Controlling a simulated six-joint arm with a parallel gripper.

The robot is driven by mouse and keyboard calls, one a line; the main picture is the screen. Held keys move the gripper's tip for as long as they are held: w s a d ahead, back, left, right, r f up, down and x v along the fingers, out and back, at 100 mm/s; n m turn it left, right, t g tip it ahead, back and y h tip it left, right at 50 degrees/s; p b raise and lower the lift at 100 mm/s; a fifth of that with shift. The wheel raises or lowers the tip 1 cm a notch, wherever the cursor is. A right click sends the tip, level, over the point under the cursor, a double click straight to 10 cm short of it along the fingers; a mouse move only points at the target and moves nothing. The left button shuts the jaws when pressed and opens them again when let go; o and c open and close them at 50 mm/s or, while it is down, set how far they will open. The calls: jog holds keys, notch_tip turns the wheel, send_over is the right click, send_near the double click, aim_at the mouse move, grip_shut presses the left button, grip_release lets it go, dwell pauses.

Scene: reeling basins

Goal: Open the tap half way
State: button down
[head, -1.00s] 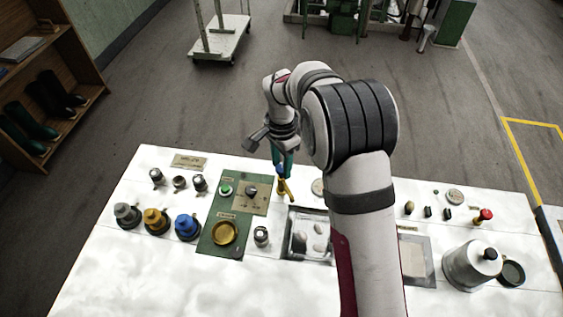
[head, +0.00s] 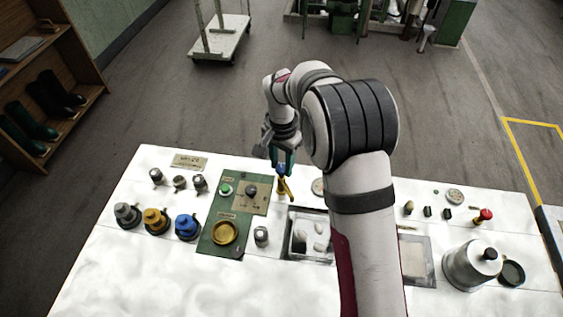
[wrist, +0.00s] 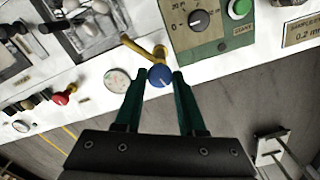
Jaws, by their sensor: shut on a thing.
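The tap has a blue knob on top (head: 281,169) and a brass body with a spout (head: 287,189). It stands at the back edge of the white bench, behind the basin (head: 287,240). In the wrist view the round blue knob (wrist: 160,77) sits between the green fingertips, with the brass spout (wrist: 131,43) beyond it. My gripper (head: 282,164) comes down from above and is shut on the blue knob. It also shows in the wrist view (wrist: 160,84). The knob's exact turn angle cannot be told.
A green panel (head: 208,243) with a dial, a green button and a brass dish lies left of the tap. Grey, yellow and blue knobbed pots (head: 156,222) stand further left. A metal pot (head: 470,268) and a red-topped lever (head: 484,215) are at the right. The front-left bench is clear.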

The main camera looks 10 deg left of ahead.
aim_at(282, 167)
jog(key=shift+n, duration=2.2)
jog(key=c, duration=0.5)
grip_release()
notch_tip(282, 167, up, 16)
